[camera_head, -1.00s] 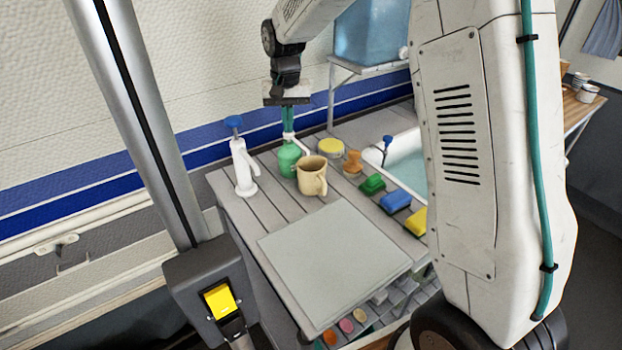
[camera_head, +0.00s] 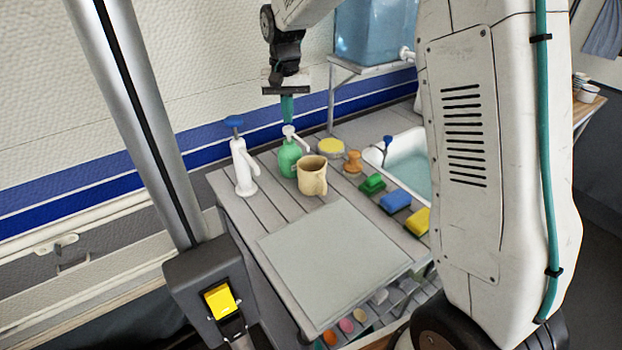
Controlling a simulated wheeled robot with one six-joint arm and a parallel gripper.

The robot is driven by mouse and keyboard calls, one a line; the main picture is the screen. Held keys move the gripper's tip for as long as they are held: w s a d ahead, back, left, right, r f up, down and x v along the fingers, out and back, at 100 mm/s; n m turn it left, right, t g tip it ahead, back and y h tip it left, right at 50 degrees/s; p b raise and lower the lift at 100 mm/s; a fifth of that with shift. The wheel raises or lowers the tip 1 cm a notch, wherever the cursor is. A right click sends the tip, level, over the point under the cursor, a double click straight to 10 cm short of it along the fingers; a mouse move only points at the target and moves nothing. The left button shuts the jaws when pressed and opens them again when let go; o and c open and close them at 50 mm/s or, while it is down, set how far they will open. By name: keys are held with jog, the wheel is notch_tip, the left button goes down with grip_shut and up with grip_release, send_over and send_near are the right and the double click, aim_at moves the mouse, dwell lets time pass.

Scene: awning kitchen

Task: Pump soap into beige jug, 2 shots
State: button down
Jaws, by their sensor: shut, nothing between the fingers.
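The green soap bottle (camera_head: 289,160) stands upright on the slatted counter, with a white pump head (camera_head: 289,131) raised above its body. Its spout points right, toward the beige jug (camera_head: 312,178). The jug stands upright close in front and to the right of the bottle. The inside of the jug is too small to read. My gripper (camera_head: 287,119), with teal fingers, is shut and empty, pointing down directly over the pump head. Its fingertips are just above the head; I cannot tell whether they touch it.
A white dispenser with a blue top (camera_head: 241,165) stands left of the bottle. A yellow-lidded tub (camera_head: 331,147), an orange stamp-like item (camera_head: 352,163) and green, blue (camera_head: 396,201) and yellow sponges lie to the right, beside the sink (camera_head: 410,160). A bare pale board (camera_head: 330,262) lies in front.

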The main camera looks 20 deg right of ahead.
aim_at(288, 127)
jog(key=shift+f, duration=0.1)
jog(key=shift+f, duration=1.4)
jog(key=shift+r, duration=1.5)
jog(key=shift+r, duration=0.1)
notch_tip(288, 127, up, 6)
jog(key=shift+f, duration=0.1)
